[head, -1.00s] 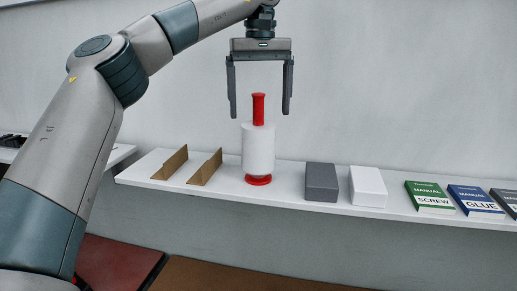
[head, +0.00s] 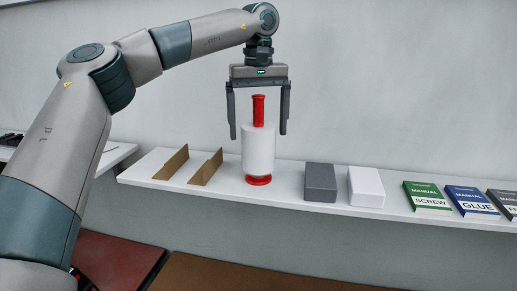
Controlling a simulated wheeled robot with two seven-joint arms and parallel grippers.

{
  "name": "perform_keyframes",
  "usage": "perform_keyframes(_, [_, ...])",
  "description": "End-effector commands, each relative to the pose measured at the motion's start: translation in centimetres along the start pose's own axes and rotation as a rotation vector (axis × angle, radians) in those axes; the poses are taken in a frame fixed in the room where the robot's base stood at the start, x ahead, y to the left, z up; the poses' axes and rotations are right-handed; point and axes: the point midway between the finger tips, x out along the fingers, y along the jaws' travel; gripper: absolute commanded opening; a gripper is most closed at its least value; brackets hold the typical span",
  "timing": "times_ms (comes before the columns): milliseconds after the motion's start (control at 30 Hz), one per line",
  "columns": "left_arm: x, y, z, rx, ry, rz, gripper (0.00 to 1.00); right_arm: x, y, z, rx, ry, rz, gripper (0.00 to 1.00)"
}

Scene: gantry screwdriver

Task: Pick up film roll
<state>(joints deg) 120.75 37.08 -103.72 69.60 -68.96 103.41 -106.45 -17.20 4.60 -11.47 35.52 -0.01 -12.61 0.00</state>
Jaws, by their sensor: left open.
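The film roll (head: 258,150) stands upright on the white shelf, a white cylinder with a red handle (head: 258,111) on top and a red base. My left gripper (head: 258,136) points down over it and is open. Its two fingers hang one on each side of the red handle, with a gap to it on both sides. The fingertips reach about the top of the white part in the picture. How far the fingers are in front of or behind the roll is hard to tell. My right gripper is out of view.
The white shelf (head: 230,192) runs along the wall. Two brown angled holders (head: 205,168) stand left of the roll. A grey box (head: 320,182), a white box (head: 366,187) and several manuals (head: 427,197) are to its right. The wall behind is bare.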

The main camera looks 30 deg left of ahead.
Motion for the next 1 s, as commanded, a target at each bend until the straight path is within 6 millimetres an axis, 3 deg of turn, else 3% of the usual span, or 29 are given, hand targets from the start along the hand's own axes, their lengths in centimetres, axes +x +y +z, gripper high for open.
perform_keyframes(100, [0.0, 0.0, 0.0, 0.0, 0.0, 0.0, 0.87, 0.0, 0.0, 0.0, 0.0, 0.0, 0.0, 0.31])
perform_keyframes(433, [-0.1, 0.0, 0.0, 0.0, 0.0, 0.0, 0.08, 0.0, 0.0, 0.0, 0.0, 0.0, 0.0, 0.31])
perform_keyframes(767, [-0.3, 0.1, 0.0, 0.0, 0.002, 0.003, 0.07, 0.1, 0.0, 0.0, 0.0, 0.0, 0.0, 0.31])
perform_keyframes(1000, [-1.9, 0.1, 0.0, -0.002, 0.002, 0.005, 0.07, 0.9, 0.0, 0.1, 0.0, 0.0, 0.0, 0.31])
